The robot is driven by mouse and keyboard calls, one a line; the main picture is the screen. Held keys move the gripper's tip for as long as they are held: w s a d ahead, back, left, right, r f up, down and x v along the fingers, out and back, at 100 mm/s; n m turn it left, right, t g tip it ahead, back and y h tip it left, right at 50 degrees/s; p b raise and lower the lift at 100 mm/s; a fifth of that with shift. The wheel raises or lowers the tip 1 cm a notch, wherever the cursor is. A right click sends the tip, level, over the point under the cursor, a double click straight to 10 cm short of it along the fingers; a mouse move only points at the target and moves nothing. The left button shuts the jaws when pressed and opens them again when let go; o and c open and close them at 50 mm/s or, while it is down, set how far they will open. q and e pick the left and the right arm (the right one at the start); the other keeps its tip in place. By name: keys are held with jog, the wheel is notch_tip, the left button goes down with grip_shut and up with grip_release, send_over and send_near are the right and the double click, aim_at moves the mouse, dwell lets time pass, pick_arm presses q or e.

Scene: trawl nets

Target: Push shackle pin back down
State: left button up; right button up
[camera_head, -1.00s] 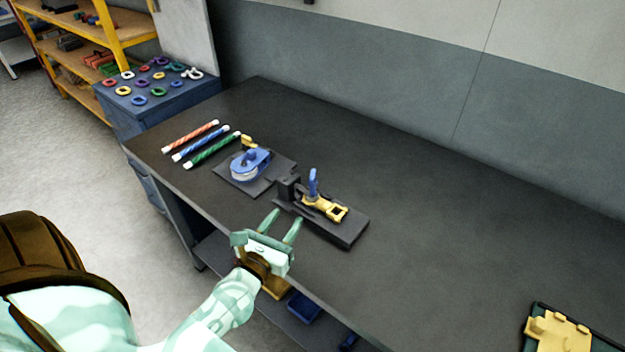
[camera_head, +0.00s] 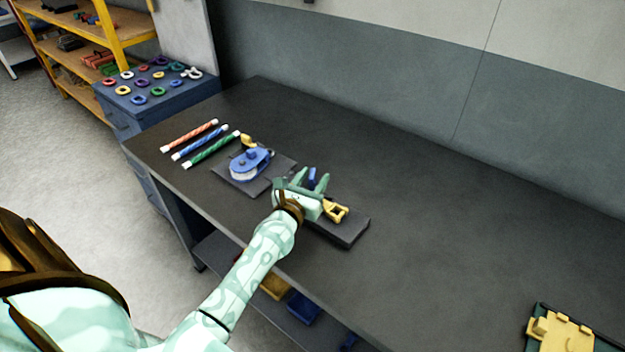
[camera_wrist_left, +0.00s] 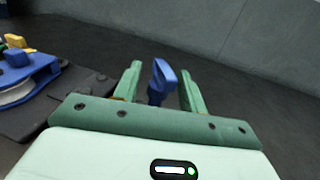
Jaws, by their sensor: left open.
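The blue shackle pin (camera_head: 312,176) stands up from the yellow shackle (camera_head: 338,212), which lies on a dark block (camera_head: 345,233) on the bench. My left gripper (camera_head: 308,180) is open and hides most of the block and part of the shackle. In the left wrist view, the blue pin (camera_wrist_left: 161,80) stands between the two green fingers (camera_wrist_left: 159,84), with gaps visible at both sides. The lower end of the pin is hidden behind the gripper body. My right gripper is not in view.
A blue pulley block (camera_head: 250,163) sits on a dark plate left of my gripper. Striped rods (camera_head: 203,142) lie farther left. The bench (camera_head: 430,220) is clear to the right, up to a yellow piece on a tray (camera_head: 560,333).

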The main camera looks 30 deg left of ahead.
aim_at(313, 189)
pick_arm(q)
grip_shut()
notch_tip(313, 189, down, 4)
jog(key=b, duration=0.2)
jog(key=shift+r+b, duration=0.25)
jog(key=shift+b, duration=0.05)
jog(key=shift+r, duration=0.1)
grip_release()
jog(key=shift+s+d, duration=0.1)
jog(key=shift+s, duration=0.4)
jog(key=s, duration=0.5)
jog(key=s+d, duration=0.1)
jog(key=s, duration=0.4)
jog(key=s+d, duration=0.1)
jog(key=s, duration=0.4)
jog(key=shift+s+d+p, duration=0.1)
jog(key=shift+p, duration=0.3)
